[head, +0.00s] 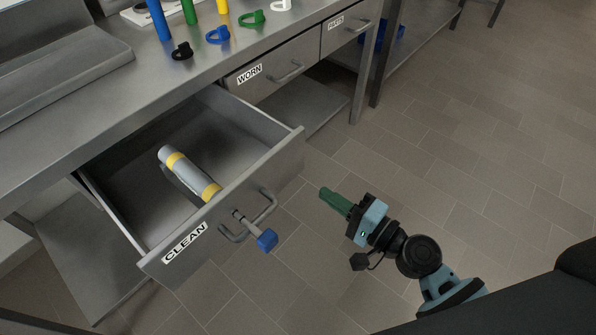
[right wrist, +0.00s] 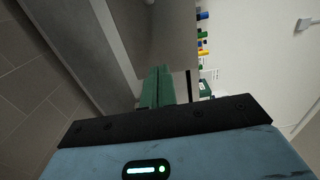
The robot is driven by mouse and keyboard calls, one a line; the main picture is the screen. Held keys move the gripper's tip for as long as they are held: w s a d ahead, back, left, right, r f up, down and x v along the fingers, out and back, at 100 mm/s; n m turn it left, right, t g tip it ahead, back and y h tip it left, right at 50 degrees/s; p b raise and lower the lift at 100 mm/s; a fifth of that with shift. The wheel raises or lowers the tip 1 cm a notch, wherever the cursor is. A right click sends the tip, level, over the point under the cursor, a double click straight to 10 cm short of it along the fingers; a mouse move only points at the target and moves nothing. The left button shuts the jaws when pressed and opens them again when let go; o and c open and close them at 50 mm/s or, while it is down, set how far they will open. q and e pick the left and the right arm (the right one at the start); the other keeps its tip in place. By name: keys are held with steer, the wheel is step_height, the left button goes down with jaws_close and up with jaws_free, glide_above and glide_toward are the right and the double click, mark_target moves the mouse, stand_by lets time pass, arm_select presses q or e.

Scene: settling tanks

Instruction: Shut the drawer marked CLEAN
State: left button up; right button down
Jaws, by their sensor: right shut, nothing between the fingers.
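The drawer marked CLEAN (head: 285,160) stands pulled out under the bench in the head view. Its front has a bar handle (head: 273,203). A grey tool with yellow bands (head: 190,173) lies tilted in the drawer. My left gripper is out of view.
Drawers marked WORN (head: 266,78) and PARTS (head: 348,30) are shut. The tiled floor (head: 480,150) to the right is clear.

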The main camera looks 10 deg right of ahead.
mark_target(286, 168)
steer(key=p+x, duration=0.1)
steer(key=x, duration=0.7)
steer(key=shift+w+a, duration=0.35)
steer(key=shift+w, duration=0.1)
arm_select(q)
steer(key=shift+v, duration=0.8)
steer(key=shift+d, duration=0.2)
